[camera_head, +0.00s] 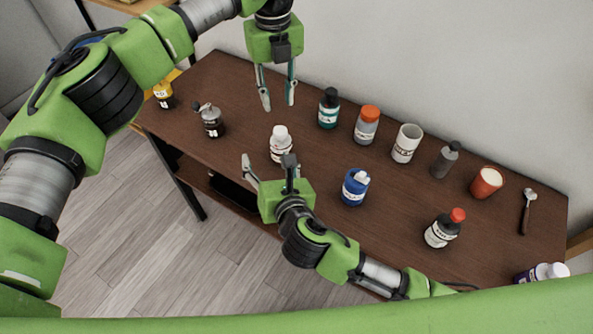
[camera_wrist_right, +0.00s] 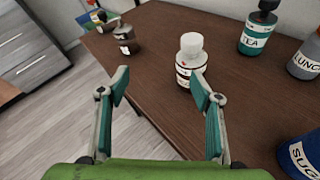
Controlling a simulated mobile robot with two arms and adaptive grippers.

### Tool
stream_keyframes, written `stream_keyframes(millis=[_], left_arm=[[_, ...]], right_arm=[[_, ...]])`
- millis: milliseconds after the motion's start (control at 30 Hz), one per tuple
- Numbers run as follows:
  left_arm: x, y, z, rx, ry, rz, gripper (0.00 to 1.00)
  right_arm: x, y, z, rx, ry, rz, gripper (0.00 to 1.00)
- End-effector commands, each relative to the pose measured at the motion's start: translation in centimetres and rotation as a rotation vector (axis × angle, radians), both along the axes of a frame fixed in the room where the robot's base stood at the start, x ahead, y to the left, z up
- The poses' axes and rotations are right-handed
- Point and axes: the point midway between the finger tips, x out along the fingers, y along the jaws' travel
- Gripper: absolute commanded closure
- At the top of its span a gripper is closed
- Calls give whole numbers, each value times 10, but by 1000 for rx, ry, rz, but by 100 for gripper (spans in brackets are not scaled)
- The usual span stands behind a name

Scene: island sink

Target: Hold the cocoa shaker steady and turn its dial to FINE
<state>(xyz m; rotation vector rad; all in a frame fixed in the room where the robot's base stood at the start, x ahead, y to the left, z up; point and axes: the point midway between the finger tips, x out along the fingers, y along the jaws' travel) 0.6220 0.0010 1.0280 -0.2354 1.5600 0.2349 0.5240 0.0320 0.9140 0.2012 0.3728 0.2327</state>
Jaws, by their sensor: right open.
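A white-capped jar with a dark-banded label (camera_head: 281,149) stands upright near the table's front edge; it also shows in the right wrist view (camera_wrist_right: 190,68). I cannot read its label, so I cannot tell whether it is the cocoa shaker, and no dial marking is legible. My right gripper (camera_head: 268,160) is open and empty, just in front of this jar. In the right wrist view the jar is beyond the right finger, with the gripper (camera_wrist_right: 160,80) not around it. My left gripper (camera_head: 278,97) is open and empty, above and behind the jar.
A blue sugar jar (camera_head: 354,189) is right of my right gripper. A small dark jar (camera_head: 212,123) stands left. Table between is clear.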

Motion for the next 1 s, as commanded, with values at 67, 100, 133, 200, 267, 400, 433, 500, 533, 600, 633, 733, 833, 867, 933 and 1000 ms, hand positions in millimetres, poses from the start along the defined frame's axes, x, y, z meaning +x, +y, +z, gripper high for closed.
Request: stream_keyframes(millis=[67,100,133,200,267,400,433,500,533,600,633,733,833,867,933,1000], left_arm=[[0,0,0,0,0,-1,72],[0,0,0,0,0,-1,72],[0,0,0,0,0,0,72],[0,0,0,0,0,-1,72],[0,0,0,0,0,0,72],[0,0,0,0,0,0,72],[0,0,0,0,0,0,72],[0,0,0,0,0,0,72],[0,0,0,0,0,0,72],[0,0,0,0,0,0,72],[0,0,0,0,0,0,72],[0,0,0,0,0,0,72],[0,0,0,0,0,0,72],[0,0,0,0,0,0,72],[0,0,0,0,0,0,72],[0,0,0,0,0,0,72]], right_arm=[[-9,-25,-5,-85,-4,20,41],[-13,-35,-7,-120,-6,28,41],[-15,-40,-7,-144,-8,36,41],[-20,-51,-8,-187,-10,49,41],[-23,-57,-9,-214,-12,58,41],[-23,-63,-11,-243,-13,68,41],[-21,-63,-11,-244,-13,68,41],[-14,-61,-15,-245,-12,68,41],[-10,-60,-16,-245,-13,67,41],[0,-57,-20,-244,-14,66,41],[5,-56,-23,-245,-13,66,41],[23,-51,-30,-243,-12,65,41],[40,-46,-37,-243,-14,67,41],[45,-45,-40,-243,-12,65,41],[57,-42,-44,-243,-12,65,41],[67,-39,-49,-241,-12,66,41]])
